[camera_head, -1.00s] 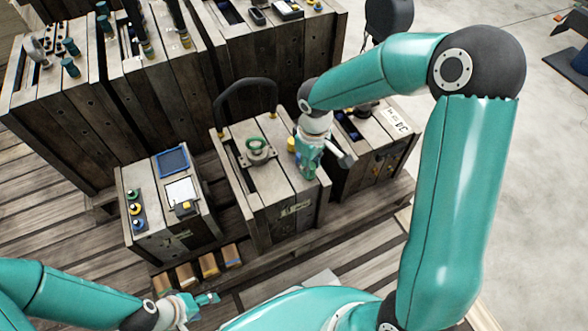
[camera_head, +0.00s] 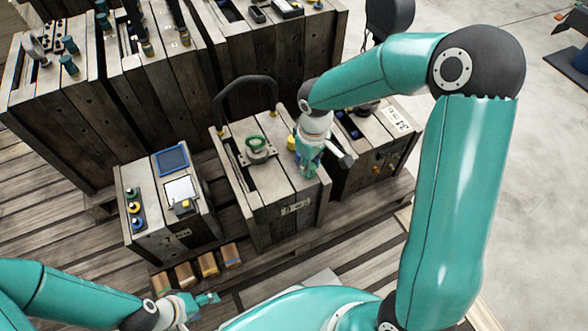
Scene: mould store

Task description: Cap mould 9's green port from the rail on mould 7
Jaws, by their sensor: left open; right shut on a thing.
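The middle front mould (camera_head: 280,208) is a wooden block with a black arched handle and a green-ringed port (camera_head: 256,141) on a grey fitting on its top. The port shows a green ring with a darker centre. My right gripper (camera_head: 308,172) points down over the right part of this mould's top, right of the port and apart from it. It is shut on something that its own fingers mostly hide. My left gripper (camera_head: 207,301) is open and empty at the lower left. I cannot read the mould numbers.
A yellow piece (camera_head: 291,143) shows beside my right gripper. The right front mould (camera_head: 375,150) stands close to it. Small wooden blocks (camera_head: 208,264) lie on the slatted pallet in front. Taller moulds (camera_head: 150,100) stand behind.

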